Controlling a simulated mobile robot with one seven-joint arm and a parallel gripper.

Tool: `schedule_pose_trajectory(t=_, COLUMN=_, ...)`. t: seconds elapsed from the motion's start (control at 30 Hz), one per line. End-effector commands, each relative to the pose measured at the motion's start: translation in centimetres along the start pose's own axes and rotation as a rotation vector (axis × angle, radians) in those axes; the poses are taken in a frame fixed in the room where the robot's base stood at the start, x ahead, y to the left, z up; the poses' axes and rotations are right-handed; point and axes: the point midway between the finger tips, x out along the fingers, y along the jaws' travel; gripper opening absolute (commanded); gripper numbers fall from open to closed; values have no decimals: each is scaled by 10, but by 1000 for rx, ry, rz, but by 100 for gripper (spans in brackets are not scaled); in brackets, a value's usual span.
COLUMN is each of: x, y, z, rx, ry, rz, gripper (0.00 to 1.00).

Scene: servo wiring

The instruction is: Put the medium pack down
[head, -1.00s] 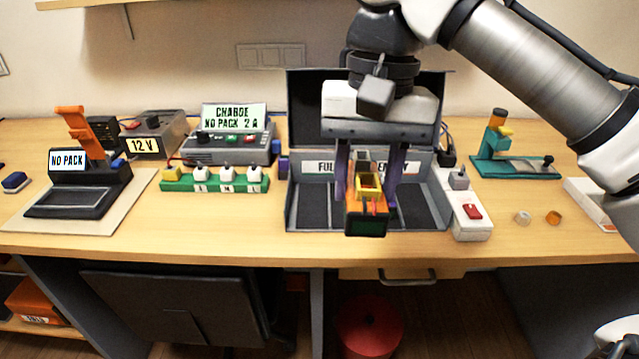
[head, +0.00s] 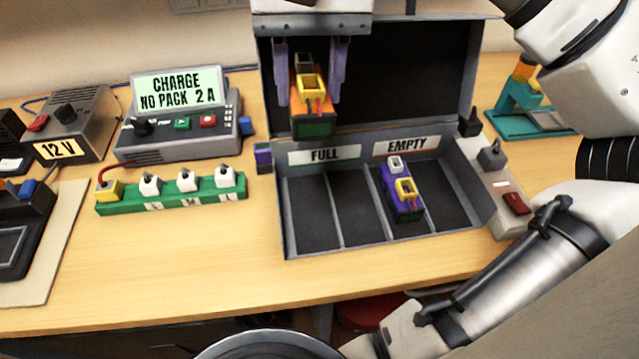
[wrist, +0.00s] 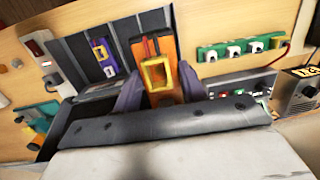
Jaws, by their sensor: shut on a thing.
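My gripper (head: 311,75) is shut on an orange pack (head: 300,78) with a dark green end and a yellow connector on top. It holds the pack above the FULL side of the open grey case (head: 288,215), in front of the raised lid. The pack hangs clear of the case floor. In the wrist view the pack (wrist: 142,60) sits between the fingers (wrist: 160,92). A purple pack (head: 396,205) with a yellow connector lies in the left compartment under the EMPTY label (head: 407,145). Both compartments under the FULL label (head: 324,155) look empty. No pack carries a readable size mark.
A green strip (head: 170,203) with white and yellow plugs and a charger (head: 180,139) reading "NO PACK 2 A" stand left of the case. A white switch box (head: 505,205) adjoins its right side. A teal stand (head: 520,122) is farther right. Bare table lies in front.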

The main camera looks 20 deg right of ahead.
Motion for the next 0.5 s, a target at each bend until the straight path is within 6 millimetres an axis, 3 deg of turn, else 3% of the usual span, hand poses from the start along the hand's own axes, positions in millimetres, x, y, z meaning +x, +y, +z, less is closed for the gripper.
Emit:
schedule_pose_trajectory(t=0.17, x=30, y=2, z=-2, rx=-5, ry=-3, rz=-4, gripper=0)
schedule_pose_trajectory(t=0.5, x=115, y=7, z=-10, rx=0, ry=-3, rz=0, gripper=0)
